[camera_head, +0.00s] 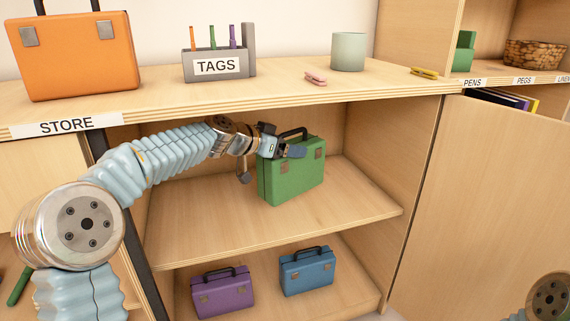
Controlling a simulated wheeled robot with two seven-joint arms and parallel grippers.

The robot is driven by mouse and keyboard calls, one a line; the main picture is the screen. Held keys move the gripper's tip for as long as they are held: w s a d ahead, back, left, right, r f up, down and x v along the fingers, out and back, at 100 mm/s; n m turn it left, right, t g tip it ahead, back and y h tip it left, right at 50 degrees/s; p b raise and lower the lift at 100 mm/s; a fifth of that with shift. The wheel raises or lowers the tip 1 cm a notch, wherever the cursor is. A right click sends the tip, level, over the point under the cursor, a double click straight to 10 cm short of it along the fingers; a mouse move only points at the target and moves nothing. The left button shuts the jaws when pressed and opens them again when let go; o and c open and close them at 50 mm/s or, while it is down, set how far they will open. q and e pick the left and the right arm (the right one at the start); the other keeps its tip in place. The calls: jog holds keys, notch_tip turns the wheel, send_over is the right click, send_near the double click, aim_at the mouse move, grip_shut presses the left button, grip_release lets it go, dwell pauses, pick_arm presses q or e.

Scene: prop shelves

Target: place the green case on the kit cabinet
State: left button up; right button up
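The green case (294,178) is upright on the middle shelf board (220,228) of the open cabinet, with its dark handle on top. My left arm reaches into this compartment from the left. My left gripper (293,151) is at the upper front of the green case, just below and in front of the handle. Its fingers are small and partly overlap the case, so I cannot tell whether they are open or grip anything. My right gripper is out of view; only part of my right arm shows at the bottom right. No label reading "kit" is visible.
A purple case (224,294) and a blue case (307,272) stand on the lower shelf. The top, labelled STORE (66,126), holds an orange case (72,62), a TAGS holder (218,66), a pale cup (348,52) and small clips. A wood panel (480,200) stands at right.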

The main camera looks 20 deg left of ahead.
aim_at(263, 161)
pick_arm(q)
notch_tip(263, 161, down, 4)
jog(key=shift+f+b, duration=0.25)
jog(key=shift+b, duration=0.65)
jog(key=shift+w+a+f, duration=0.1)
jog(key=shift+w+f, duration=0.05)
jog(key=shift+f, duration=0.25)
jog(key=o, duration=1.9)
jog(key=shift+c, duration=0.2)
jog(key=b+v, duration=0.1)
jog(key=v, duration=1.1)
